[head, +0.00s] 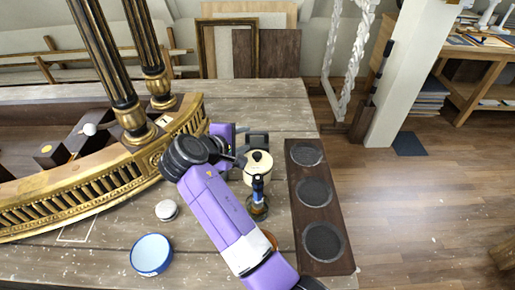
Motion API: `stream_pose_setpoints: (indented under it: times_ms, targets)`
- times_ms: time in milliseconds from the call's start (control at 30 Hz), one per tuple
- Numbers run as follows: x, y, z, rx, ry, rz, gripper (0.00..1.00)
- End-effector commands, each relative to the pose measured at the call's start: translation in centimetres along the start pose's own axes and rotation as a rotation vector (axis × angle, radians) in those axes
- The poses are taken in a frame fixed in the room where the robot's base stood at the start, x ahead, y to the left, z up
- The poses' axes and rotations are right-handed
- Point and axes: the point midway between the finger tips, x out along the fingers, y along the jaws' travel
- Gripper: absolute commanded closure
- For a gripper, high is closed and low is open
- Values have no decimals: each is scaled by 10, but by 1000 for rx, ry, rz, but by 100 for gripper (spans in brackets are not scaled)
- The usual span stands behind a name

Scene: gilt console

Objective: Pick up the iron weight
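A dark grey block (258,139), which looks like the iron weight, stands on the wooden table behind a cream lidded pot. Its lower part is hidden by the pot. My gripper (240,161) is at the end of the purple arm, just left of the pot and in front of and left of the dark block. Its fingers are small, dark and partly covered by the arm, so I cannot tell whether they are open or touching anything.
The cream pot (258,168) and a small glass jar (257,207) stand close by. A dark board with three round wells (322,218) lies at the right edge. A gilt console (80,196) fills the left. A blue-rimmed tin (151,254) and white round object (166,210) sit in front.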

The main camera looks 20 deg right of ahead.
Motion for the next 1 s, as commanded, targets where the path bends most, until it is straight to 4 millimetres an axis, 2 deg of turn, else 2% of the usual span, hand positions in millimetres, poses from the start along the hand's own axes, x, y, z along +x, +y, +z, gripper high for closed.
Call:
stream_pose_setpoints:
  times_ms: [333,600,900,933,1000]
  targets:
    - [34,4,2,1,-2,-1,60]
    - [70,7,3,1,-1,-1,60]
    - [76,6,2,1,0,0,60]
    - [76,6,2,1,0,0,62]
    - [76,6,2,1,0,0,76]
